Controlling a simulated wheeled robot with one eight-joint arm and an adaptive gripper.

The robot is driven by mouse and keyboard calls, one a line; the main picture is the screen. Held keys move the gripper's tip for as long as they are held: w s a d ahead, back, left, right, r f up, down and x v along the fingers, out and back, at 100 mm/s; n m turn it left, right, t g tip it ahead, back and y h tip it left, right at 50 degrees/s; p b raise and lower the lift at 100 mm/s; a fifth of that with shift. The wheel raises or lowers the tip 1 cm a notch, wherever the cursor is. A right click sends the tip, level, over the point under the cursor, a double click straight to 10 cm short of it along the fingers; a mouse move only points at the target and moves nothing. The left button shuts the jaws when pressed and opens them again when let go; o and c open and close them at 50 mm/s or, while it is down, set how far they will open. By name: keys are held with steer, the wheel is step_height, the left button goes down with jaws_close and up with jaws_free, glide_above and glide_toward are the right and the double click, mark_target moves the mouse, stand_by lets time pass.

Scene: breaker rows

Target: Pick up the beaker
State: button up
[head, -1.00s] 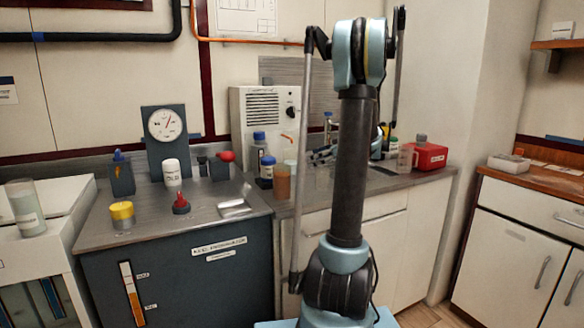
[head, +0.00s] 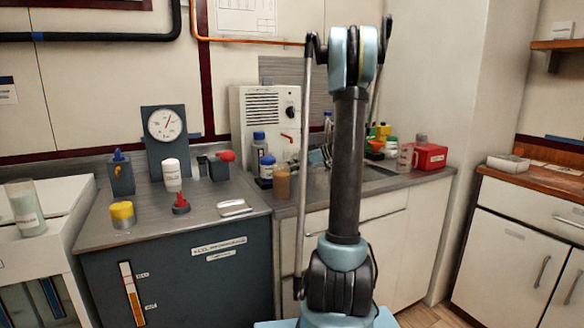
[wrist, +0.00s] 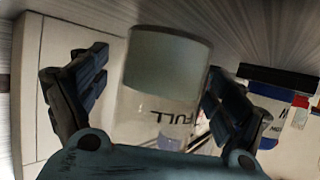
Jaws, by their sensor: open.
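In the wrist view a clear beaker (wrist: 165,65) with grey-green contents stands between the two dark fingers of my gripper (wrist: 157,80). Its "FULL" marking appears upside down. The fingers are open, one on each side, with a gap visible on the left; contact on the right is unclear. In the head view my arm hides most of my gripper and this beaker cannot be made out for sure. A vessel with amber liquid (head: 282,186) stands on the counter just left of my arm.
Blue-capped bottles (head: 267,168) stand close left of my arm, and a labelled bottle (wrist: 268,115) shows beside the right finger. A gauge (head: 165,124) stands further left.

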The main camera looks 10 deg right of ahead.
steer(key=c, duration=1.3)
steer(key=shift+r, duration=0.1)
